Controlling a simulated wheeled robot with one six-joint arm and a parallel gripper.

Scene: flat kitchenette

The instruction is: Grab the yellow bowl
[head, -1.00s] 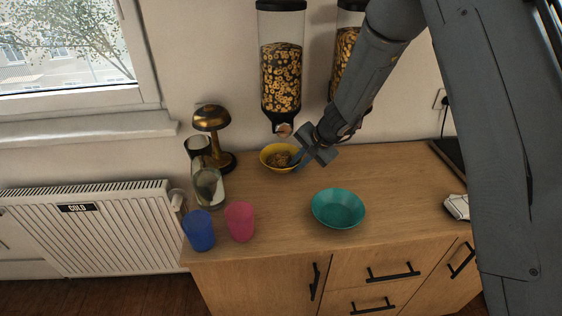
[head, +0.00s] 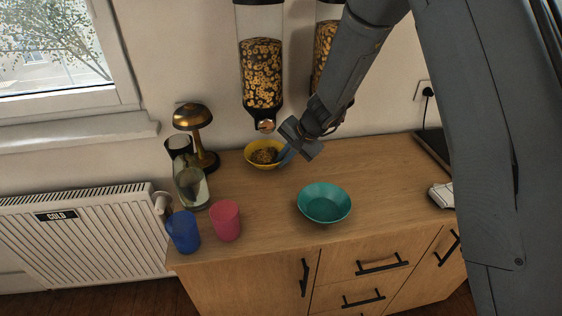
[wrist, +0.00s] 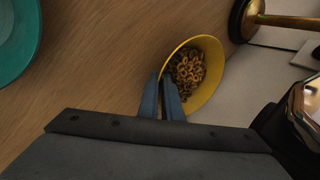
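The yellow bowl (head: 252,160) stands on the wooden counter below the left cereal dispenser, with ring-shaped cereal in it. In the wrist view the yellow bowl (wrist: 213,75) is right of the fingers, its cereal showing inside. My gripper (head: 284,153) reaches it from the right. In the wrist view the blue-grey fingers of my gripper (wrist: 161,78) are close together on the bowl's near rim, one outside and one inside. They look shut on the rim; the pinched part is hidden between them.
A teal bowl (head: 324,216) stands in front on the counter (head: 390,180). A pink cup (head: 225,222), a blue cup (head: 184,233), a glass jug (head: 192,190) and a brass lamp (head: 193,117) stand at left. The cereal dispenser (head: 261,75) hangs just above the yellow bowl.

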